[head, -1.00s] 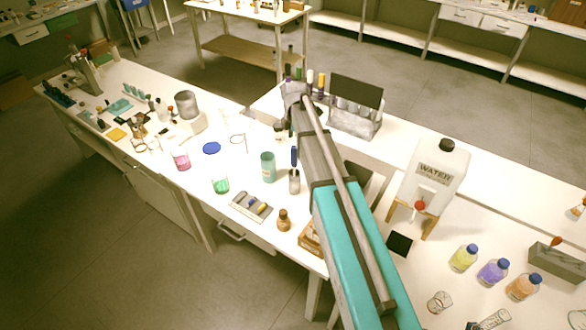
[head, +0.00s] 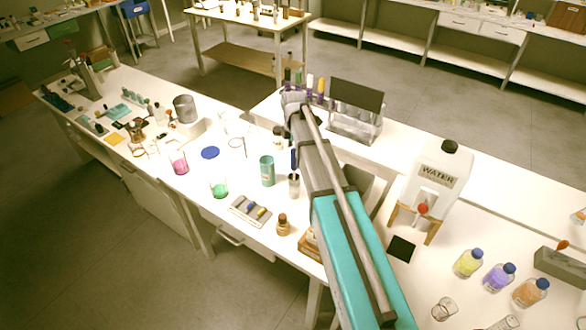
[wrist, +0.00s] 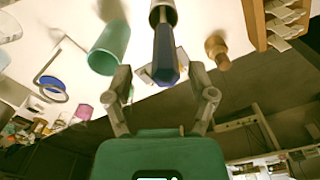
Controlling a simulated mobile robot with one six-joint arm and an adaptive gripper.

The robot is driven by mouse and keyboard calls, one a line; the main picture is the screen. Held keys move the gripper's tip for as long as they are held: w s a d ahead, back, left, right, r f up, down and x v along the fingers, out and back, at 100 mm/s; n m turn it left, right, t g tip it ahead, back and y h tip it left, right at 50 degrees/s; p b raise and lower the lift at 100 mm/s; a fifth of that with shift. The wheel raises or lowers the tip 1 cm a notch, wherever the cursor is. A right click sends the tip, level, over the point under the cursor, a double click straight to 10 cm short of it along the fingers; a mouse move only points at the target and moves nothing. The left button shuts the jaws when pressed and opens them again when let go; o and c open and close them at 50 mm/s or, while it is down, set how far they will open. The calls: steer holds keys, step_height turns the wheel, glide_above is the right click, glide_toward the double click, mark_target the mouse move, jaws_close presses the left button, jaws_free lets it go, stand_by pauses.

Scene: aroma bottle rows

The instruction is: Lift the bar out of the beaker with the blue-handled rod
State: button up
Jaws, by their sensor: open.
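The blue-handled rod (head: 294,160) stands handle up in a small grey holder (head: 294,186), beside my arm in the head view. In the wrist view its blue handle (wrist: 165,62) points toward the camera, between the two spread fingers of my gripper (wrist: 162,78). The fingers are apart from each other, and I see no grip on the handle. My gripper is hidden behind my arm in the head view. A beaker with green liquid (head: 218,188) and a beaker with pink liquid (head: 179,162) stand to the left. I cannot make out a bar in either.
A teal cylinder (head: 267,171) stands close left of the holder. A brown bottle (head: 283,225) and a small tray (head: 251,211) are in front. A water container (head: 437,183) and several colored bottles are at right. A tube rack (head: 352,118) stands behind my arm.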

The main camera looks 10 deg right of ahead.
mark_target(294, 159)
steer(key=shift+s+f+b, duration=0.15)
steer(key=shift+f+b, duration=0.6)
steer(key=shift+f, duration=0.05)
steer(key=shift+s+f+b, duration=0.1)
steer(key=shift+f+b, duration=0.65)
steer(key=shift+f, duration=0.05)
steer(key=shift+f+b, duration=0.9)
steer(key=shift+f, duration=0.05)
jaws_close()
